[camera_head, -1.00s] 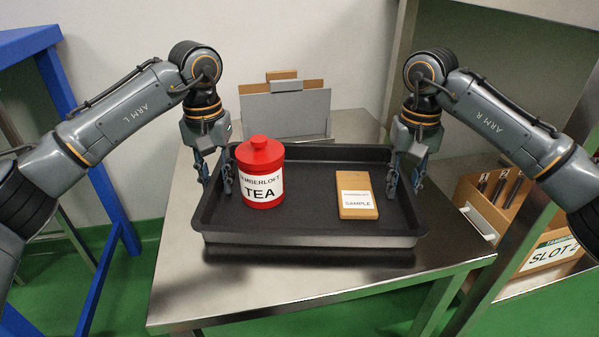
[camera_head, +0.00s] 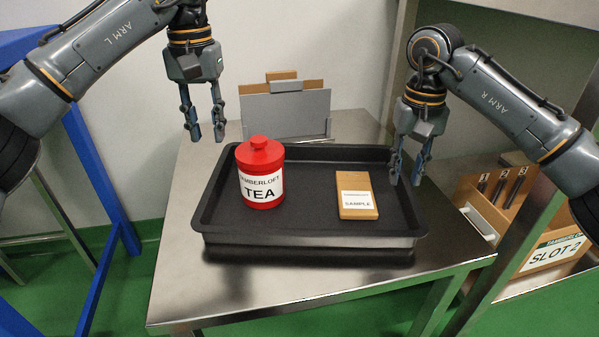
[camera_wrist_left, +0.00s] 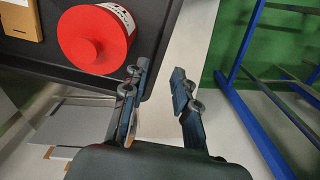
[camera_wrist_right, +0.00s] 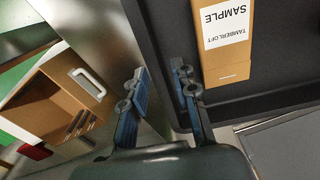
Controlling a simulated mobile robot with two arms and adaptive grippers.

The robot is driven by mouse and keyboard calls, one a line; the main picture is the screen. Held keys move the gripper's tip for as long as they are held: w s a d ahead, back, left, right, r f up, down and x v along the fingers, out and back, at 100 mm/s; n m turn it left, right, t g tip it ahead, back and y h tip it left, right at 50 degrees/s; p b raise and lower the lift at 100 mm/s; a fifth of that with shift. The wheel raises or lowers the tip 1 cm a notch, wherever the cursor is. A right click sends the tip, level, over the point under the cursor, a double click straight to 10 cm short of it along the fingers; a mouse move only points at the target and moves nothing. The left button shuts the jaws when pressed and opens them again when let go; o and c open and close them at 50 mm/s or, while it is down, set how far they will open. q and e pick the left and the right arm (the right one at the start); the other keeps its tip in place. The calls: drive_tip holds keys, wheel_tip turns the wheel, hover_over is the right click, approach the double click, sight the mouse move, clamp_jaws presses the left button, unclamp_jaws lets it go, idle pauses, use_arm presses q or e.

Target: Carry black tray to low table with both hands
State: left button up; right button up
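The black tray (camera_head: 300,228) lies flat on a steel table (camera_head: 235,285). It holds a red tea tin (camera_head: 260,158) at left and a tan sample box (camera_head: 357,208) at right. My left gripper (camera_head: 206,138) is open and empty, raised above the tray's left rim and apart from it. In the left wrist view its fingers (camera_wrist_left: 158,75) are spread near the tray's edge. My right gripper (camera_head: 405,183) is open at the tray's right rim, one finger on the inner side and one on the outer. Its spread fingers (camera_wrist_right: 158,82) show in the right wrist view; whether they touch the rim is unclear.
A grey file holder (camera_head: 287,112) stands behind the tray. A wooden slot box (camera_head: 548,250) sits on the right, past a steel post. A blue frame (camera_head: 95,180) stands at left. The table's front strip is bare.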

wheel_tip(320, 180, up, 9)
drive_tip(key=shift+f, duration=0.2)
idle(0.3)
